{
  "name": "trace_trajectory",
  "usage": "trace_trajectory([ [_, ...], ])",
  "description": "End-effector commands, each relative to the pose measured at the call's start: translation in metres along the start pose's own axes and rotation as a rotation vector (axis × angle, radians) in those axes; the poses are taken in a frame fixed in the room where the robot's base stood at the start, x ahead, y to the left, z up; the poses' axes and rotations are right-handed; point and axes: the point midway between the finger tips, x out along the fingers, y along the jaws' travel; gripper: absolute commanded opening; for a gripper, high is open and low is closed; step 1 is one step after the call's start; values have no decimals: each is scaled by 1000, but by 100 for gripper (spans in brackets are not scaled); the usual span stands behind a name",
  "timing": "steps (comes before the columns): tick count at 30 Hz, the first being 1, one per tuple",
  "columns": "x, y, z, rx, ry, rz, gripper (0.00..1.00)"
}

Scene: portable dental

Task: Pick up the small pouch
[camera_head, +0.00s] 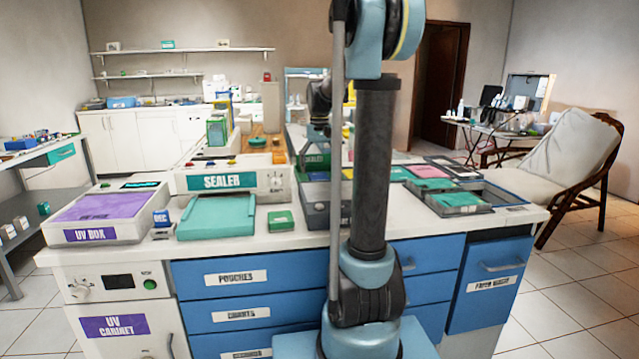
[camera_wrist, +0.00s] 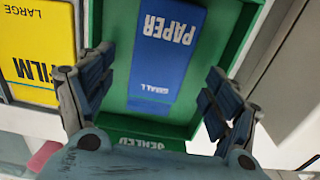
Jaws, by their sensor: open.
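In the wrist view, a small blue pouch (camera_wrist: 165,55) marked PAPER and SMALL lies in a green tray (camera_wrist: 219,30) with SEALED on its near edge. The lettering appears upside down. My gripper (camera_wrist: 160,75) is open, with one finger to the left of the pouch and the other to its right. Nothing is between the fingers in their grip, and I cannot tell how high they are above the pouch. In the head view my arm hides much of the counter behind it, and I cannot make out the pouch there.
A yellow FILM LARGE pouch (camera_wrist: 38,50) lies left of the tray in the wrist view. In the head view, the counter bears a UV box (camera_head: 95,213), a sealer (camera_head: 230,180), a teal pad (camera_head: 216,217) and a small green box (camera_head: 281,221). A cushioned chair (camera_head: 575,160) stands right.

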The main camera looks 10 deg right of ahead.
Motion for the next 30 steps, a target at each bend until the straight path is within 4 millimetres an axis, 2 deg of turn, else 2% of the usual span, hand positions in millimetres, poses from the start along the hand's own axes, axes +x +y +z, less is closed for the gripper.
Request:
trace_trajectory([
  [6,24,0,0,0,0,0,82],
  [15,28,0,0,0,0,0,82],
  [16,28,0,0,0,0,0,79],
  [22,28,0,0,0,0,0,34],
  [30,28,0,0,0,0,0,33],
])
